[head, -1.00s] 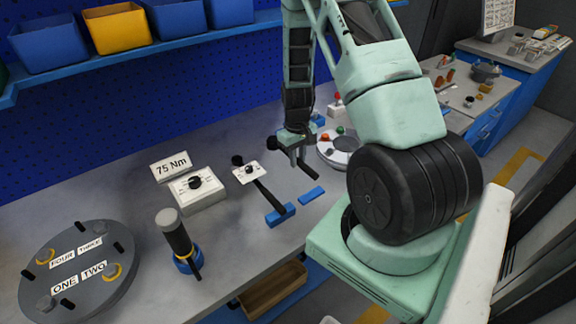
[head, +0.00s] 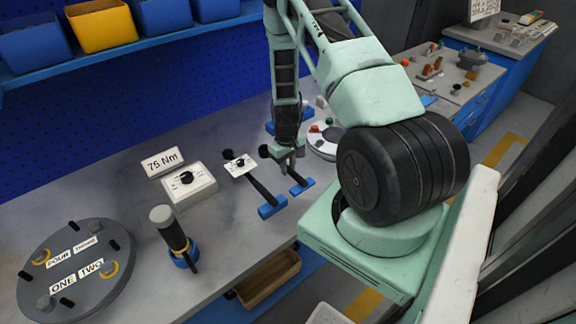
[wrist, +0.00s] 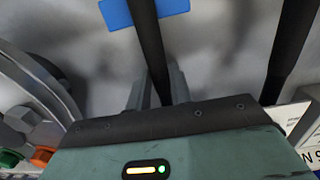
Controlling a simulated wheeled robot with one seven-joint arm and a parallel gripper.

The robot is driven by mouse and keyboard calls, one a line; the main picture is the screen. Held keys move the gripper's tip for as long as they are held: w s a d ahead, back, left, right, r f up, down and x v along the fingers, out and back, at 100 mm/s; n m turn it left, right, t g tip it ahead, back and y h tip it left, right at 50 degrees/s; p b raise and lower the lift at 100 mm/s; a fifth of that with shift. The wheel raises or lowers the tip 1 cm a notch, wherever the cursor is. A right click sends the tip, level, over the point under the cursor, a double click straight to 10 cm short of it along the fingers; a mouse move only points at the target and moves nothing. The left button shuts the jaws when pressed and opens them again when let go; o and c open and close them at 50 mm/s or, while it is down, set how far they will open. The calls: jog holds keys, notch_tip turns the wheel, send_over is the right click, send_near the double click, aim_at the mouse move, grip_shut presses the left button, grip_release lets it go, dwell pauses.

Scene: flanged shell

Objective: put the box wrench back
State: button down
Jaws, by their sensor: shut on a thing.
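The box wrench shows as a black bar (head: 295,178) with its far end hidden by my gripper and arm. My gripper (head: 289,168) is shut on it. In the wrist view the wrench (wrist: 150,50) runs up between my two fingers (wrist: 160,88) and crosses a blue rest. In the head view this small blue rest (head: 303,188) lies on the bench, right at the near end of the bar. I cannot tell whether the bar touches the rest or hangs just above it.
Left of my gripper another black-handled tool (head: 260,190) with a white label lies by its own blue rest (head: 271,207). A round white fixture (head: 323,142) with coloured knobs stands behind right. A 75 Nm box (head: 188,184) and a dark flanged disc (head: 70,268) stand left.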

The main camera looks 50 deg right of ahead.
jog(key=c, duration=1.3)
grip_release()
jog(key=shift+o, duration=0.2)
notch_tip(320, 180, up, 12)
jog(key=b, duration=0.2)
jog(key=w+a+r+n, duration=0.1)
jog(key=a+r, duration=0.2)
jog(key=a, duration=0.5)
jog(key=a+r+n+y, duration=0.15)
jog(key=a+r, duration=0.25)
jog(key=a, duration=0.4)
jog(key=w+a+r+n+h, duration=0.1)
jog(key=a+r+n, duration=0.15)
jog(key=a, duration=0.45)
jog(key=s+a+r+n, duration=0.2)
jog(key=s+a+r, duration=0.2)
jog(key=s+a, duration=0.5)
jog(key=s+a+r+n, duration=0.3)
jog(key=s+a+r, duration=0.1)
jog(key=s+a, duration=0.4)
jog(key=shift+s+a+r+t, duration=0.25)
jog(key=shift+s+a+t, duration=0.1)
jog(key=shift+s, duration=0.75)
